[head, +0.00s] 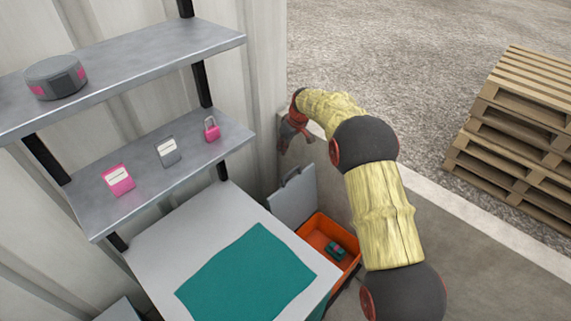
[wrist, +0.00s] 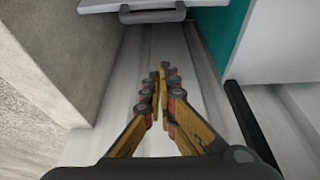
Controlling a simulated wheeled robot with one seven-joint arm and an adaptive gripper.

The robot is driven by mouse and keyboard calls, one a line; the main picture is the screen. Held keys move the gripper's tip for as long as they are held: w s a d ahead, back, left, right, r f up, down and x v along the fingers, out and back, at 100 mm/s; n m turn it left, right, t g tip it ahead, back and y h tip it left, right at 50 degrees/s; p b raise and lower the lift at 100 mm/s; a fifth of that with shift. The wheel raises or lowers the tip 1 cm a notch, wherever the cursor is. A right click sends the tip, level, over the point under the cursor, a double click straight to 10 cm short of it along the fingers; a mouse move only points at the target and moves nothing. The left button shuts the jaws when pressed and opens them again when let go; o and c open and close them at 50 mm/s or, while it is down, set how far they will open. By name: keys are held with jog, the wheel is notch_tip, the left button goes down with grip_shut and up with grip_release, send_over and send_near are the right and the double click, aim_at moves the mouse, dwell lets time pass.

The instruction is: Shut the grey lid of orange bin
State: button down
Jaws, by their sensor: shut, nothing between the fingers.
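The orange bin (head: 312,226) stands on the floor beside the white table. Its grey lid (head: 295,197) is open and tilted up at the bin's back edge, with a handle notch on its top edge. A small dark teal item with some pink (head: 336,251) lies in the bin. My gripper (head: 283,149) is beyond the lid, near the wall corner, above and apart from it. In the wrist view my gripper (wrist: 163,72) is shut and empty. The grey lid's edge and handle (wrist: 153,14) show at the top of that view. The bin's inside is hidden there.
The white table (head: 170,235) with a teal mat (head: 250,275) is left of the bin. Grey shelves (head: 150,60) hold several small items against the ribbed wall. A low concrete curb (head: 440,200) and stacked pallets (head: 515,120) are at right.

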notch_tip(320, 180, down, 10)
jog(key=b, duration=0.2)
jog(key=shift+s+d+r+b, duration=0.2)
jog(key=shift+d+b, duration=0.05)
jog(key=shift+b, duration=0.15)
dwell(0.4)
